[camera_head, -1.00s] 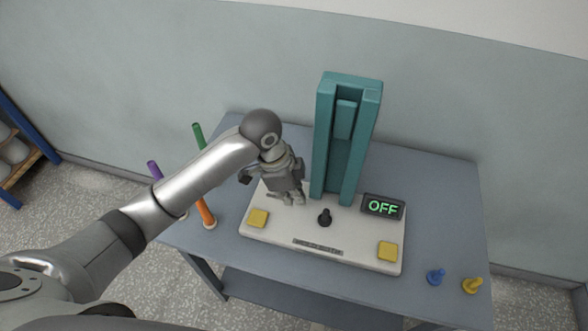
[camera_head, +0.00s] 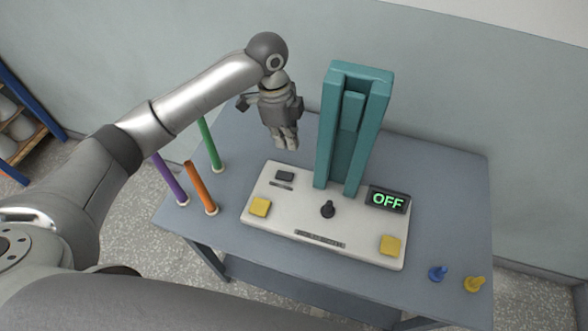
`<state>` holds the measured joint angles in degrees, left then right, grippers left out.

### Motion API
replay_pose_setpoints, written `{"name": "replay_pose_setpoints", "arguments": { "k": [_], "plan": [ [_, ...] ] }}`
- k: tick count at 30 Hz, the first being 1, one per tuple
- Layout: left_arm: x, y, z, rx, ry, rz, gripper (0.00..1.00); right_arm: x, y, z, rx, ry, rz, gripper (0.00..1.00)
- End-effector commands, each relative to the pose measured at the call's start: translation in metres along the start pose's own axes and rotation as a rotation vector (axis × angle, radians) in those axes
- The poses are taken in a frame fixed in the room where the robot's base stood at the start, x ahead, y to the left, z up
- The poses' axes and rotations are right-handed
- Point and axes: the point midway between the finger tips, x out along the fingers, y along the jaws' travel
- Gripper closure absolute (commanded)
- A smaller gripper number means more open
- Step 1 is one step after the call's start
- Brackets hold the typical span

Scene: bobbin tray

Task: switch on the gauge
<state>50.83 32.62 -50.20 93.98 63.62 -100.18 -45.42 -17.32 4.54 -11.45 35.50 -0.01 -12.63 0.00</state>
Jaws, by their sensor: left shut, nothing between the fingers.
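The gauge is a pale base plate (camera_head: 300,225) with a teal upright column (camera_head: 335,130) at its back. Its display (camera_head: 388,200) reads OFF in green letters. A dark rectangular button (camera_head: 285,176) sits at the plate's back left corner, with a small label in front of it. A black knob (camera_head: 327,209) stands in the middle, and yellow pads (camera_head: 260,207) (camera_head: 390,245) lie at the front left and right. My left gripper (camera_head: 287,144) is shut and empty, pointing down, raised above and behind the dark button, apart from it. My right gripper is not in view.
Purple (camera_head: 171,179), orange (camera_head: 201,188) and green (camera_head: 210,145) rods stand at the left of the grey table (camera_head: 450,190). A shelf (camera_head: 30,135) is at the far left.

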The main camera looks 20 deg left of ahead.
Motion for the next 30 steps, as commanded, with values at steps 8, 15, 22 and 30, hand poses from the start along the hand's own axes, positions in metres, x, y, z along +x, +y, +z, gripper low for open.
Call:
{"name": "replay_pose_setpoints", "arguments": {
  "k": [8,15,22,30],
  "plan": [
    [0.055,0.002,-0.001,-0.002,0.0,0.005,1.0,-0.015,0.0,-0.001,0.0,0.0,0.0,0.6],
    [0.101,0.001,-0.001,-0.001,-0.001,0.003,1.0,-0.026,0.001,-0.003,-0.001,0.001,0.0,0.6],
    [0.123,0.0,0.0,0.0,0.0,0.0,1.0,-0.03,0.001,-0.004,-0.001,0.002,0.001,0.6],
    [0.128,0.0,0.0,0.001,-0.001,-0.001,1.0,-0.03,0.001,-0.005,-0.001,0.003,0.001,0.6]
  ]
}}
